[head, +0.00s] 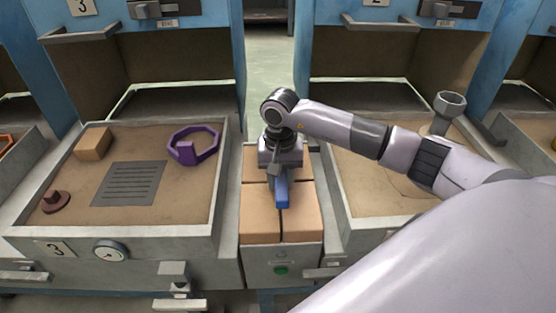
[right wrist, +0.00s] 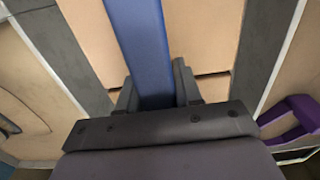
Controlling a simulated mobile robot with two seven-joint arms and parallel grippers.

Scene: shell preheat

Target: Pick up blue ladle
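The blue ladle (head: 281,190) shows in the head view as a short blue bar below my right gripper, over the middle column of tan blocks. In the right wrist view its straight blue handle (right wrist: 143,45) runs up from between the two fingers. My right gripper (head: 276,172) points down there, and its fingers (right wrist: 157,88) lie close against both sides of the handle, shut on it. The ladle's bowl cannot be made out. My left gripper is not in view.
The tan blocks (head: 304,218) lie in a narrow grey bay between two sand trays. The left tray (head: 226,165) holds a purple ring (head: 207,152), a tan block (head: 93,143), a dark grille (head: 128,184) and a brown knob (head: 56,202). A grey funnel-like piece (head: 447,108) stands at the right tray.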

